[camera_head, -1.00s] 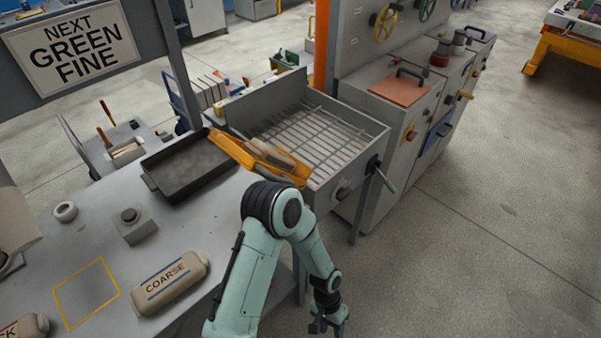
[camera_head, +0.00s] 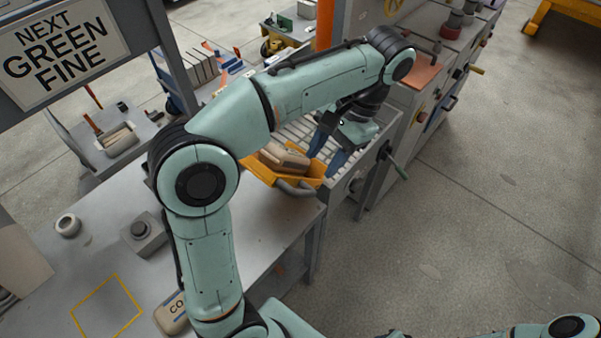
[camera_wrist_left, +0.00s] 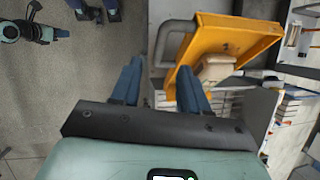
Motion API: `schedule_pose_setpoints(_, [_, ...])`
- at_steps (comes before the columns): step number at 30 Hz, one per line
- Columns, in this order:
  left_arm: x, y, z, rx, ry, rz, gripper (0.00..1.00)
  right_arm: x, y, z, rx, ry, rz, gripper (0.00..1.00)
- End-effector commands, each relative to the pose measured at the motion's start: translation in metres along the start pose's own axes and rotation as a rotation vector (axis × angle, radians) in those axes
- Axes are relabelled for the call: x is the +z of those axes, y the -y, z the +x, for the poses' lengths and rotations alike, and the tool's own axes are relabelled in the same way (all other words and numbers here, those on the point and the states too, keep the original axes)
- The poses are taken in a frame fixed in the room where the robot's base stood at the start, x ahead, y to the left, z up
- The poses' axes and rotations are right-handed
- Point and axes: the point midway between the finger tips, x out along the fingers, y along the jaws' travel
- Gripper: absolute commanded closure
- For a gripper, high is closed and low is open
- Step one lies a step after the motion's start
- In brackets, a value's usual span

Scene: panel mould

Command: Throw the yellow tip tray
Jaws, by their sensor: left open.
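The yellow tip tray (camera_head: 259,171) sits at the table's right edge, beside the grated bin. A tan bag-like block (camera_head: 285,158) lies in it, and a grey bar handle (camera_head: 296,190) is at its near end. My left gripper (camera_head: 328,152) is open above the grate, just right of the tray, its blue fingers pointing down. In the left wrist view the tray (camera_wrist_left: 238,38) is ahead, and its handle (camera_wrist_left: 160,52) shows between the spread fingers (camera_wrist_left: 157,76); I cannot tell if they touch it. My right gripper (camera_wrist_left: 52,33) appears small at the wrist view's upper left, its jaws unclear.
Floor at right is clear.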

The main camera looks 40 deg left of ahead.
Motion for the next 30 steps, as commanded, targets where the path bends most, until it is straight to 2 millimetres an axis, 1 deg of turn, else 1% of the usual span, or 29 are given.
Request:
schedule_pose_setpoints(5, [0.001,0.000,0.008,-0.001,0.006,-0.001,0.56,0.002,-0.002,0.001,0.001,0.003,0.002,0.71])
schedule_pose_setpoints(8, [0.001,0.001,0.019,-0.001,0.007,-0.001,0.56,0.002,-0.001,0.001,0.001,0.003,0.001,0.71])
schedule_pose_setpoints(14, [0.002,0.001,0.059,0.000,0.008,-0.001,0.56,0.003,-0.002,0.002,0.001,0.004,0.001,0.71])
schedule_pose_setpoints(15, [0.002,0.000,0.070,0.000,0.008,-0.001,0.56,0.007,-0.004,0.005,0.003,0.008,0.003,0.71])
schedule_pose_setpoints(18, [0.002,0.000,0.092,0.001,0.009,-0.001,0.56,0.012,-0.008,0.010,0.005,0.015,0.005,0.71])
schedule_pose_setpoints(21, [0.002,0.000,0.110,0.001,0.009,-0.001,0.56,0.017,-0.011,0.015,0.007,0.021,0.007,0.71])
schedule_pose_setpoints(25, [0.001,0.000,0.126,0.000,0.006,0.000,0.56,0.020,-0.014,0.018,0.008,0.025,0.009,0.71])
schedule_pose_setpoints(30, [0.001,0.000,0.135,0.000,0.004,-0.001,0.56,0.022,-0.015,0.020,0.009,0.026,0.009,0.71])
